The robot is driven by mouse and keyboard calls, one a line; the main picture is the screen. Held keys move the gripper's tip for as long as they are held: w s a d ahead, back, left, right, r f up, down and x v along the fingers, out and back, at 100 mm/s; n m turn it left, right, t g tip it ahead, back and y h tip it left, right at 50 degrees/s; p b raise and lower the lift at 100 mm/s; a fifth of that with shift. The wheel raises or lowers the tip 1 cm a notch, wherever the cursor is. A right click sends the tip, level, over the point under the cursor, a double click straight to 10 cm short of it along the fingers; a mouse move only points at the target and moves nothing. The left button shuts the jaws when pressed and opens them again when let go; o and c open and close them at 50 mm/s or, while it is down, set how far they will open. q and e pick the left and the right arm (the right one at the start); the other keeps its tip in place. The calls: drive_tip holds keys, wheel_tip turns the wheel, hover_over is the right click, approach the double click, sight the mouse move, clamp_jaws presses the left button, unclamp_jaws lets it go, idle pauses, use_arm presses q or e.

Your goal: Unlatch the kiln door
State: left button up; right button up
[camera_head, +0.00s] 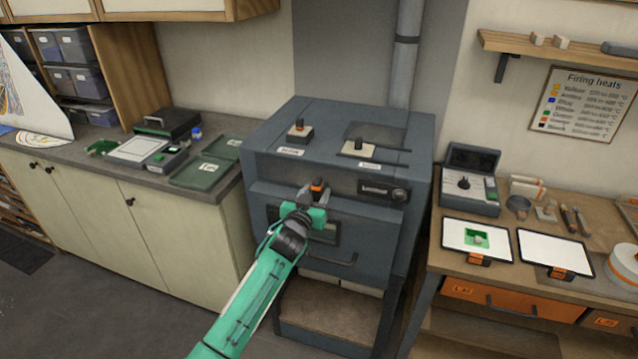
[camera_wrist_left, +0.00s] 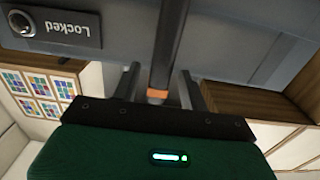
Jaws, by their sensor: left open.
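The kiln (camera_head: 375,240) is a dark blue-grey box in the middle of the head view, with its front door (camera_head: 368,228) closed. A dark latch lever with an orange tip (camera_head: 317,186) stands out at the top of the door. My left gripper (camera_head: 311,197) is at this lever, its arm coming up from below. In the left wrist view the lever (camera_wrist_left: 166,50) with its orange band runs between the two fingers of the open left gripper (camera_wrist_left: 158,88). Gaps show on both sides. A plate reading "Locked" (camera_wrist_left: 68,28) appears upside down there. My right gripper is out of view.
The door handle (camera_head: 330,258) is below the latch. A counter (camera_head: 225,130) with trays is on the left, and a wooden workbench (camera_head: 450,262) with tools and trays on the right.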

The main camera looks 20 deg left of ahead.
use_arm(q)
drive_tip(key=shift+w+d+p, duration=0.1)
drive_tip(key=shift+w+p, duration=0.25)
drive_tip(key=shift+w, duration=1.35)
clamp_jaws()
